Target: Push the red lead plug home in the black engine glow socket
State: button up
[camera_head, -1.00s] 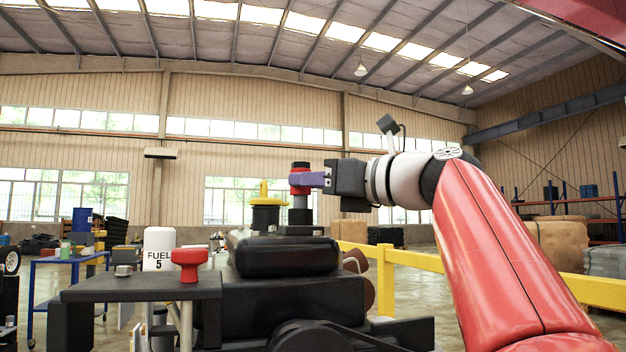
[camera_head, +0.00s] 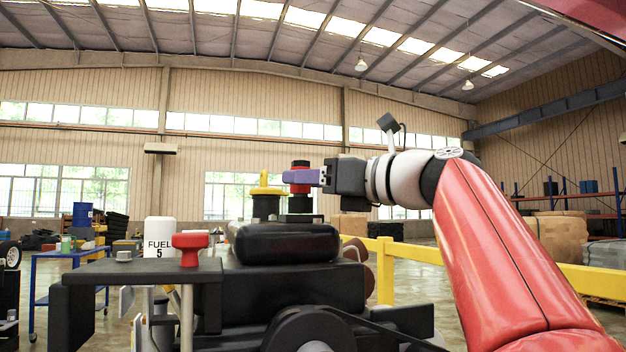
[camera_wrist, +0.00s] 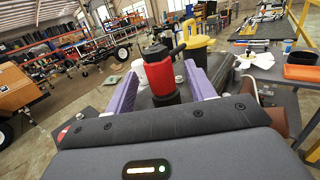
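The red lead plug (camera_head: 300,176) has a black top and stands upright between the purple fingers of my gripper (camera_head: 302,177). It also shows in the wrist view (camera_wrist: 158,75), with one finger on each side. The black engine glow socket (camera_head: 300,206) is directly below the plug on the engine. The plug sits in line with it, low down, with little of the grey shank showing. I cannot tell whether it is fully seated.
A yellow-handled black fitting (camera_head: 264,189) stands close left of the plug. A black engine cover (camera_head: 287,244) is in front. A red knob (camera_head: 190,248) and a white FUEL 5 cylinder (camera_head: 159,237) are left. A yellow rail (camera_head: 420,258) runs behind.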

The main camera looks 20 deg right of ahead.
jog(key=v, duration=0.7)
jog(key=shift+s+d, duration=0.25)
jog(key=shift+s, duration=0.05)
